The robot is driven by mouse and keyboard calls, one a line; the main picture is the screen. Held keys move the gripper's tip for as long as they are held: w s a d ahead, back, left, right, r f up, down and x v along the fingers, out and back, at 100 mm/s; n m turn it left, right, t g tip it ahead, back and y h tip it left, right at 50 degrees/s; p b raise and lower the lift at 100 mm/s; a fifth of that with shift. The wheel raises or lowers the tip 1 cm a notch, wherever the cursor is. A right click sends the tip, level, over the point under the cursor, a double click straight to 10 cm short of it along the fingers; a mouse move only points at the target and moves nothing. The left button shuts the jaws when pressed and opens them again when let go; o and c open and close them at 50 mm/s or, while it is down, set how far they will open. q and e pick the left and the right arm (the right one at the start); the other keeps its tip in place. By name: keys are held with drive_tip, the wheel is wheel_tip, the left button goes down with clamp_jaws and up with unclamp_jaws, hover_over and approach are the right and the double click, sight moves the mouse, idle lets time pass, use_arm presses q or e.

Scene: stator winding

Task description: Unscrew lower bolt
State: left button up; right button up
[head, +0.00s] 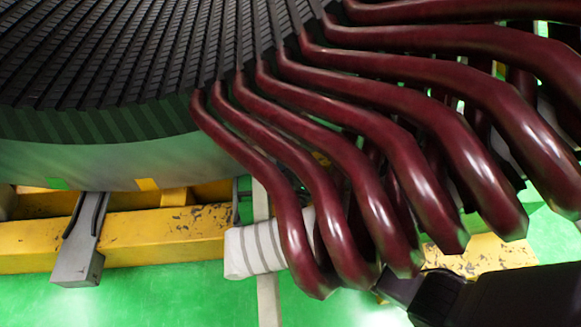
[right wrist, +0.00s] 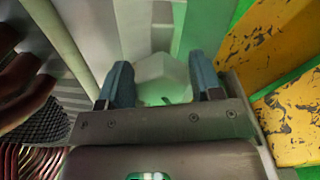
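A pale, greenish-white hexagonal bolt head (right wrist: 162,70) is in the middle of the right wrist view, in front of a pale upright surface. My right gripper (right wrist: 161,82) has one blue-grey finger on each side of it. The head fills most of the space between the fingers; I cannot tell whether they press on it. In the head view, the dark end of my right arm (head: 437,297) comes in at the lower right, below the dark red coil ends. Its fingertips and the bolt cannot be made out there. My left gripper is not in view.
Dark red winding bars (head: 345,165) curve down from the black slotted stator core (head: 130,50) close to my right arm. A worn yellow beam (head: 160,235) and grey bracket (head: 80,255) stand at left. Yellow worn plates (right wrist: 285,110) lie right of the right gripper.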

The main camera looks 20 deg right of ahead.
drive_tip(key=c, duration=0.6)
drive_tip(key=shift+n+p, duration=0.3)
drive_tip(key=shift+n, duration=1.9)
drive_tip(key=o, duration=0.9)
